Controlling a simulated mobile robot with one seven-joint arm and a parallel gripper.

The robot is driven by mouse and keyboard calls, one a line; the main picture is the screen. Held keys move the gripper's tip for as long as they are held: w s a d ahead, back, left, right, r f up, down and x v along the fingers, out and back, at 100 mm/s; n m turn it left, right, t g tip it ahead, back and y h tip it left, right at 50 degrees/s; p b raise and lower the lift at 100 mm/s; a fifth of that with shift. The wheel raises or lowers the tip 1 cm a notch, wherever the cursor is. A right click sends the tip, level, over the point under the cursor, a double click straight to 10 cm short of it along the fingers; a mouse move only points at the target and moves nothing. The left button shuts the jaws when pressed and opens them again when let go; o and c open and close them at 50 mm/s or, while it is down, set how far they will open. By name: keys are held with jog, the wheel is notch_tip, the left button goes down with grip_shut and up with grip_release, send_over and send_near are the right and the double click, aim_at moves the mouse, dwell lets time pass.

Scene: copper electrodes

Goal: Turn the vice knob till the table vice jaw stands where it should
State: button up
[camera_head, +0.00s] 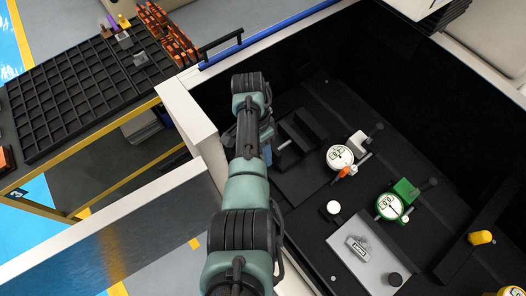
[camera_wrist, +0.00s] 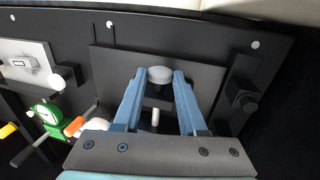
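The table vice (camera_head: 298,128) is a dark block on a dark plate in the head view, just right of my arm. A pale knob or rod (camera_head: 284,146) shows at its near side. In the wrist view a round grey knob (camera_wrist: 160,74) lies between the tips of my gripper (camera_wrist: 158,82), whose blue fingers are spread. I cannot tell whether the fingers touch the knob. A small pale rod (camera_wrist: 155,117) shows between the fingers, nearer my palm. The jaw is dark on dark, and its exact position is hard to read. My arm hides part of the vice in the head view.
A white dial gauge (camera_head: 340,157) with an orange part and a green dial gauge (camera_head: 390,206) stand right of the vice. A grey device (camera_head: 358,248) and white cap (camera_head: 333,207) are nearer. A pale bench wall (camera_head: 196,125) runs left of my arm.

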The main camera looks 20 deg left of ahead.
jog(key=o, duration=0.4)
jog(key=shift+c, duration=0.2)
jog(key=p+v, duration=0.4)
jog(key=v, duration=0.2)
jog(key=shift+c, duration=0.4)
